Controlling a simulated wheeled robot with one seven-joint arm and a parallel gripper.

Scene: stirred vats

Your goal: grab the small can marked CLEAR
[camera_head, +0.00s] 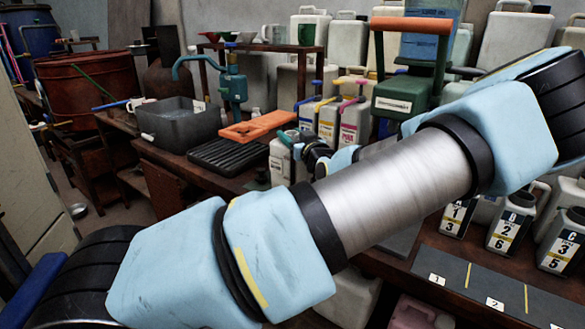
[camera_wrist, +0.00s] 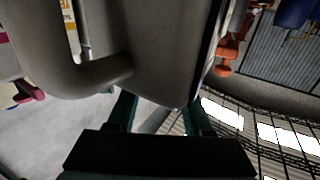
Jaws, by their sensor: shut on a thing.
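My gripper (camera_wrist: 160,108) is shut on a pale grey can (camera_wrist: 165,40) with a moulded handle; the can fills the upper middle of the wrist view between the two dark green fingers. No lettering shows on its near face there.
An orange tray (camera_head: 256,126), a black ribbed mat (camera_head: 222,154) and a grey tub (camera_head: 180,124) lie left. A green press (camera_head: 408,95) stands behind. Numbered cans (camera_head: 510,230) stand at right.

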